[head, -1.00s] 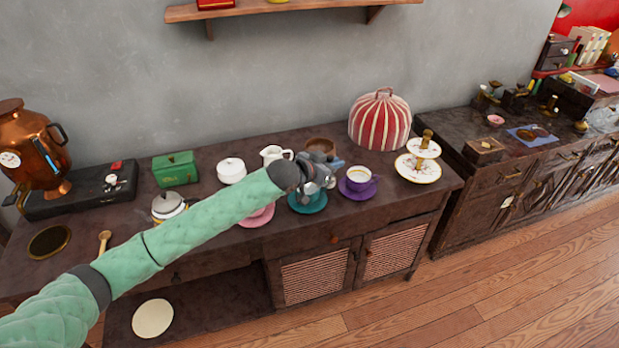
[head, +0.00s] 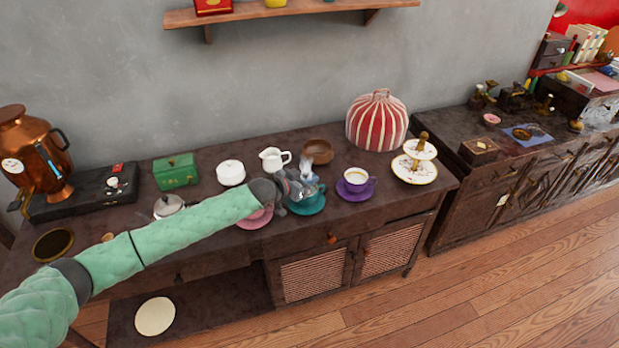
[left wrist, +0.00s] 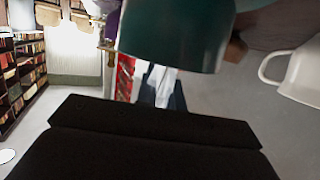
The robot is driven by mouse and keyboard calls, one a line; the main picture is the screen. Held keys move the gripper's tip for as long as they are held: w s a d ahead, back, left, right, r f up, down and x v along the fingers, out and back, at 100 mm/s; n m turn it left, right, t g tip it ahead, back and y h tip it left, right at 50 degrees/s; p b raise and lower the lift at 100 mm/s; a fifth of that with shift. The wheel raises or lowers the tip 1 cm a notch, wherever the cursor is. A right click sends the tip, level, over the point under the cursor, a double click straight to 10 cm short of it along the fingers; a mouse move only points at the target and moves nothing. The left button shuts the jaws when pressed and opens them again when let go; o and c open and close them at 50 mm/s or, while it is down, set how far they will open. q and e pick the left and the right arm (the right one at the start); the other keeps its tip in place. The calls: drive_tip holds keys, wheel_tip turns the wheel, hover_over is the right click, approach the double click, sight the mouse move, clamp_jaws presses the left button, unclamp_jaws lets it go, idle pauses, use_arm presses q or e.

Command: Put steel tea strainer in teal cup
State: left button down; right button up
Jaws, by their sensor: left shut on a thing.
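The teal cup (head: 318,188) stands on its teal saucer (head: 309,208) near the front of the dark sideboard. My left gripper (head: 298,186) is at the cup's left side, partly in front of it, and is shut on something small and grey. A silvery bit (head: 307,200) shows at the fingers in front of the cup; it looks like the steel tea strainer, but its shape is mostly hidden. In the left wrist view the teal cup (left wrist: 175,38) fills the top middle, close to the gripper. My right gripper is in neither view.
A pink saucer (head: 256,219) lies left of the cup, partly under my arm. A purple cup (head: 356,178) on a purple saucer stands to the right. A white jug (head: 273,159) and a brown bowl (head: 318,151) stand behind. The sideboard's front edge is near.

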use_arm(q)
drive_tip(key=shift+f, duration=0.2)
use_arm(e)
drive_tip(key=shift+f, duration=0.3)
use_arm(q)
drive_tip(key=shift+f, duration=0.1)
drive_tip(key=c, duration=1.5)
unclamp_jaws()
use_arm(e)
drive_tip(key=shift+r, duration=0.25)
